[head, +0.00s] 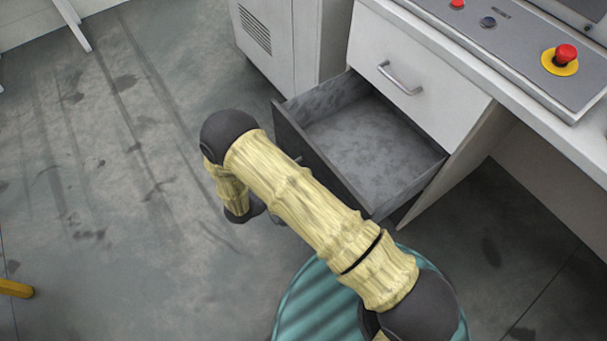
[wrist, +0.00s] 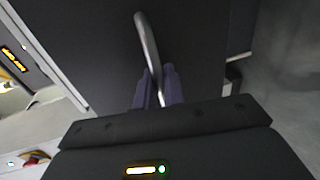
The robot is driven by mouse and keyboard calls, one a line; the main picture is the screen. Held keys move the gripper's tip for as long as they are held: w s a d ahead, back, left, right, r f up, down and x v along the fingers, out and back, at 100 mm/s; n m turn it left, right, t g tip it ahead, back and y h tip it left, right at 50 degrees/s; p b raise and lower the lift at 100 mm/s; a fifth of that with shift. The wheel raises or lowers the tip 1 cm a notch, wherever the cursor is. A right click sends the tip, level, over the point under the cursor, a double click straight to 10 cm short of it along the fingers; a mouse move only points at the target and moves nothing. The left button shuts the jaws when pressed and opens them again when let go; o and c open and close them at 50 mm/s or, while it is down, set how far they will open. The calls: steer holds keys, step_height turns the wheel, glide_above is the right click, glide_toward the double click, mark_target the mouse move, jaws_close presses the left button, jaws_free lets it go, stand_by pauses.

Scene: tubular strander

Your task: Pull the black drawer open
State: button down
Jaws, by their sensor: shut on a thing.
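The black drawer (head: 362,140) stands pulled out below a white drawer in the head view, and its grey inside is empty. Its dark front (wrist: 95,50) fills much of the wrist view. A curved metal handle (wrist: 147,42) is on that front. My gripper (wrist: 157,88) is shut on the handle, with its two purplish fingers on either side of the bar. In the head view my arm crosses in front of the drawer and hides part of its front, the handle and my gripper.
The white drawer (head: 425,75) above is closed, with a metal handle. A control panel (head: 515,35) with a red emergency button (head: 566,54) tops the desk. A vented white cabinet (head: 275,40) stands left of the drawer.

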steer(key=c, duration=1.6)
jaws_free()
steer(key=shift+c, duration=0.2)
steer(key=p+v, duration=0.2)
steer(key=v, duration=1.5)
steer(key=shift+p, duration=0.35)
steer(key=shift+s, duration=0.15)
